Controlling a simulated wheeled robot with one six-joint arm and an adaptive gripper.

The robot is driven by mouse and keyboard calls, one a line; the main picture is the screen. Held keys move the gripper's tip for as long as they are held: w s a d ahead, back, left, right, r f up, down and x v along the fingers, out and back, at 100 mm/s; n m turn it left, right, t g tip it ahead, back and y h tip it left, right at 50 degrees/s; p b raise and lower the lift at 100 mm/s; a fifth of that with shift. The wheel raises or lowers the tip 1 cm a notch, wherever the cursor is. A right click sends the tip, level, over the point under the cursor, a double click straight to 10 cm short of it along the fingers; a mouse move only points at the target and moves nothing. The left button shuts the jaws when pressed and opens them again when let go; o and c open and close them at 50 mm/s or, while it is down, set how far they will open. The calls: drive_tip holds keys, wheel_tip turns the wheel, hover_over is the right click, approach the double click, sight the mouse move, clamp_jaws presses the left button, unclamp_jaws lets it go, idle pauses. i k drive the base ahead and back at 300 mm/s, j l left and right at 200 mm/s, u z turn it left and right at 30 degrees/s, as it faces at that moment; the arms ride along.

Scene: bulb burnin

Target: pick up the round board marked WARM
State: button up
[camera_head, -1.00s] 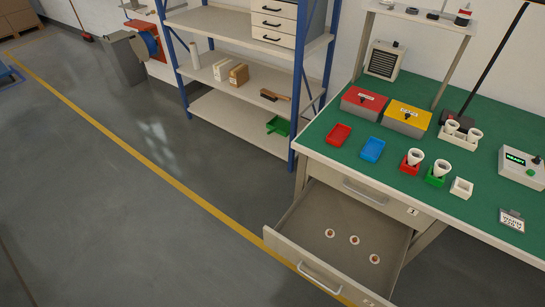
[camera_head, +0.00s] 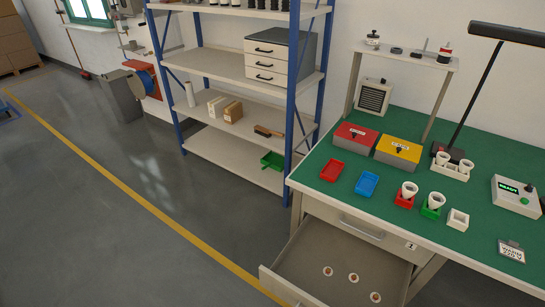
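Three small round boards lie in the open drawer (camera_head: 298,262) under the green-topped bench: a left one (camera_head: 328,271), a middle one (camera_head: 353,278) and a right one (camera_head: 375,296). Each is pale with a reddish-brown centre. They are too small to read, so I cannot tell which is marked WARM. A dark-and-white card (camera_head: 511,251) on the bench's right front carries text that seems to begin with WARM. My gripper is not in view.
The green bench top (camera_head: 300,175) holds a red tray (camera_head: 332,170), a blue tray (camera_head: 367,184), red and yellow boxes, cups in holders and a tester (camera_head: 517,195). A blue-framed shelf (camera_head: 225,145) stands left of the bench. The floor left of the drawer is clear.

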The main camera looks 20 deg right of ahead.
sight(328, 271)
drive_tip(key=i+l+z, duration=0.3)
drive_tip(key=i+j, duration=0.2)
drive_tip(key=j, duration=0.25)
drive_tip(key=i+j+u, duration=0.1)
drive_tip(key=i+j, duration=0.15)
drive_tip(key=j, duration=0.2)
drive_tip(key=i+j, duration=0.2)
drive_tip(key=j, duration=0.25)
drive_tip(key=i+j, duration=0.25)
drive_tip(key=j, duration=0.2)
drive_tip(key=i+j+u, duration=0.1)
drive_tip(key=j, duration=0.3)
drive_tip(key=i, duration=0.1)
